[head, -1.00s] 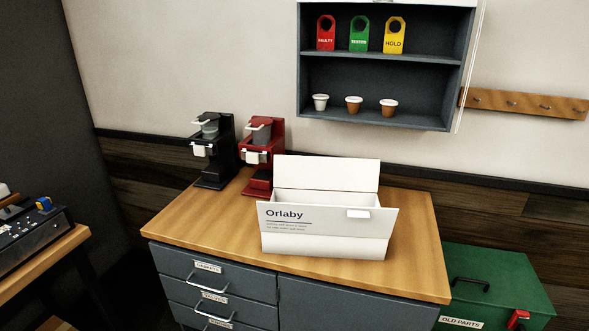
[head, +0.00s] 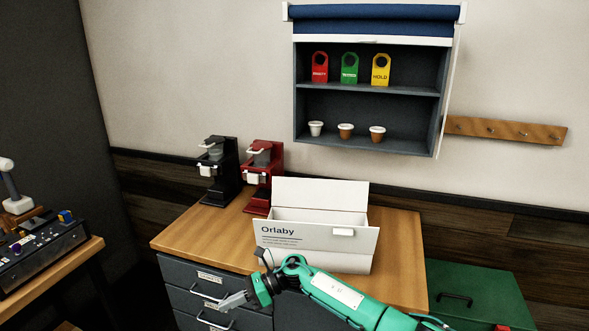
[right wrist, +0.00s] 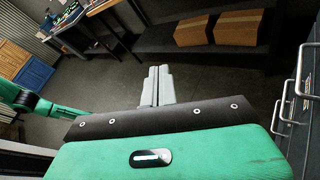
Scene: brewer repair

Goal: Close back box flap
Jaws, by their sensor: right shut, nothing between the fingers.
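A white Orlaby box (head: 306,258) stands on the wooden counter. Its back flap (head: 320,194) stands upright along the rear edge. Its front flap (head: 350,242), printed with the name, hangs tilted outward toward me. My right arm crosses in front of the box from the lower right. My right gripper (head: 232,302) is below and left of the box, in front of the drawers, apart from the flaps. In the right wrist view its fingers (right wrist: 158,86) are together and empty, over the floor. My left gripper is not in view.
A black brewer (head: 216,172) and a red brewer (head: 260,176) stand left of the box on the counter (head: 190,228). A wall cabinet (head: 368,92) with tags and cups hangs above. A green chest (head: 480,280) is at the right.

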